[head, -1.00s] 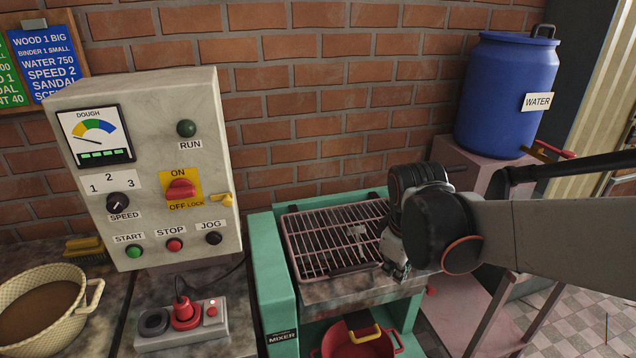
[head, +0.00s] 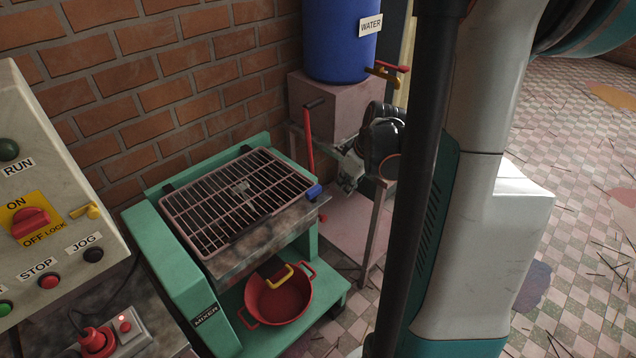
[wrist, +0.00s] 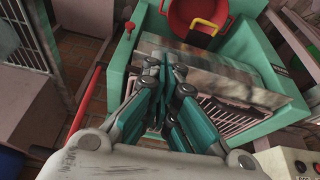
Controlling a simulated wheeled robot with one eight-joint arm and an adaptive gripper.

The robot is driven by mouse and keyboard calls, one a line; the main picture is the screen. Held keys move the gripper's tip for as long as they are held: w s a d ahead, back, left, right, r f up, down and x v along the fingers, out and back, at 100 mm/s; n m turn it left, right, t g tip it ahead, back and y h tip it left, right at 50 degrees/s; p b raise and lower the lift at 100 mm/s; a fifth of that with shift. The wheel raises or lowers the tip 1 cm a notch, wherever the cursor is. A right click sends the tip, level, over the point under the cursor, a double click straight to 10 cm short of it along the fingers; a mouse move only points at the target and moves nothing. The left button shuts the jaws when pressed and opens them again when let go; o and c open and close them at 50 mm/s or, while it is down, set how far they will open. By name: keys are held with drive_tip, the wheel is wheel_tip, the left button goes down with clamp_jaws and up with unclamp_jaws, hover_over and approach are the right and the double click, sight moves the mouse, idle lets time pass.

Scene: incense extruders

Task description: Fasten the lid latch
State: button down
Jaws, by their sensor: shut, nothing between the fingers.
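The green mixer (head: 172,245) carries a pink-grey barred lid (head: 200,214), which lies down over its trough. A small blue piece (head: 314,191) sits at the lid's right front corner; it may be the latch, but its fastening state is unclear. In the wrist view the lid (wrist: 236,118) is partly hidden behind my fingers. My gripper (head: 347,178) is to the right of the mixer in the head view, apart from the blue piece. In the wrist view my gripper (wrist: 165,72) is shut and empty, its fingertips in front of the mixer's edge.
A red lever (head: 308,140) with a black grip stands at the mixer's right back, close to my gripper. A red pot (head: 278,302) sits below the trough, under a yellow handle (head: 282,279). The blue water barrel (head: 340,50) stands on a pink block. The control panel (head: 60,215) is left.

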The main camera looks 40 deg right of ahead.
sight(318, 192)
drive_tip(key=shift+s+d+f+m, duration=0.1)
drive_tip(key=shift+s+d+m, duration=0.15)
drive_tip(key=shift+d, duration=0.35)
drive_tip(key=shift+s+d+f+m, duration=0.1)
drive_tip(key=shift+s+d+m, duration=0.1)
drive_tip(key=shift+d, duration=0.4)
drive_tip(key=w+f+b, duration=0.4)
drive_tip(key=w+f, duration=0.3)
drive_tip(key=f, duration=0.2)
drive_tip(key=shift+w+a+f, duration=0.15)
drive_tip(key=shift+w+a, duration=0.2)
